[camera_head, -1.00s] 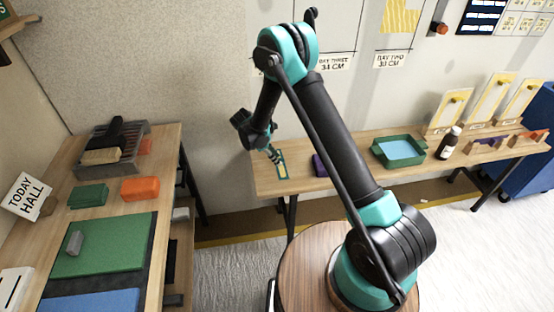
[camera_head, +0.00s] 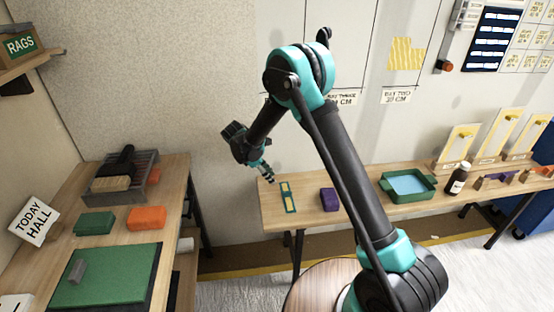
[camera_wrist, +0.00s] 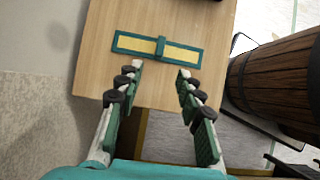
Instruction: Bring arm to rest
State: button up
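The far table (camera_head: 310,215) also holds a purple block (camera_head: 329,199), a green tray of blue liquid (camera_head: 408,187) and a dark bottle (camera_head: 459,178). The left table (camera_head: 175,175) carries a green block (camera_head: 95,223), an orange block (camera_head: 146,218) and a brush on a grey rack (camera_head: 122,178).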

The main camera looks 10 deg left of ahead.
jog(key=s+d+r+m+y, duration=0.1)
jog(key=s+d+r+m, duration=0.2)
jog(key=d, duration=0.4)
jog(key=s+d+r+m+y, duration=0.1)
jog(key=d+r+m, duration=0.2)
jog(key=d+r, duration=0.3)
jog(key=s+d+r+m+y, duration=0.1)
jog(key=s+d+r+m, duration=0.15)
jog(key=d, duration=0.55)
jog(key=s+d+m+t+y, duration=0.1)
jog(key=s+d+m, duration=0.5)
jog(key=s, duration=0.3)
jog(key=s+d+m+t+y, duration=0.1)
jog(key=s+d+m+y, duration=0.1)
jog(key=s+d+m, duration=0.4)
jog(key=s, duration=0.3)
jog(key=shift+s+f+m, duration=0.2)
jog(key=shift+s+m, duration=0.15)
jog(key=shift+s, duration=0.05)
